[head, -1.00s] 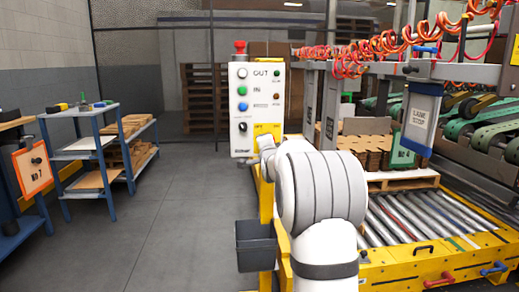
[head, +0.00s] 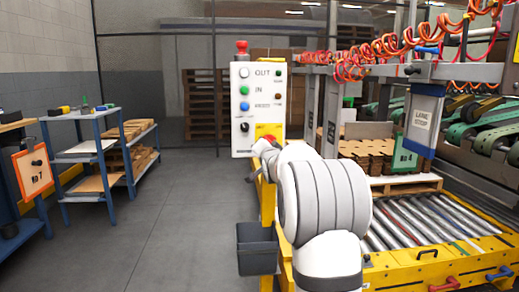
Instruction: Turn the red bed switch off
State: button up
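A small red part (head: 268,139) shows on the yellow section at the foot of the white control panel (head: 242,112), just above the end of my arm. It may be the red bed switch; its setting is too small to tell. A red handle (head: 444,283) sits low on the front of the yellow roller bed (head: 405,270), beside a blue handle (head: 499,272). My white arm reaches forward towards the foot of the panel. Its thick links hide what lies beyond, and my gripper's fingers cannot be made out.
A dark bin (head: 257,249) hangs from the yellow post. A blue shelf cart (head: 103,158) stands left. The grey floor (head: 170,215) between them is clear.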

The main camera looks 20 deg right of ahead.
jog(key=shift+s+d+r+h, duration=0.2)
jog(key=shift+d+r+h, duration=0.15)
jog(key=shift+d, duration=0.35)
jog(key=o, duration=0.8)
jog(key=shift+w+d+f, duration=0.1)
jog(key=shift+w, duration=0.05)
jog(key=o, duration=0.6)
jog(key=shift+r, duration=0.2)
jog(key=shift+p+v, duration=0.7)
jog(key=shift+v, duration=3.3)
jog(key=shift+f, duration=0.1)
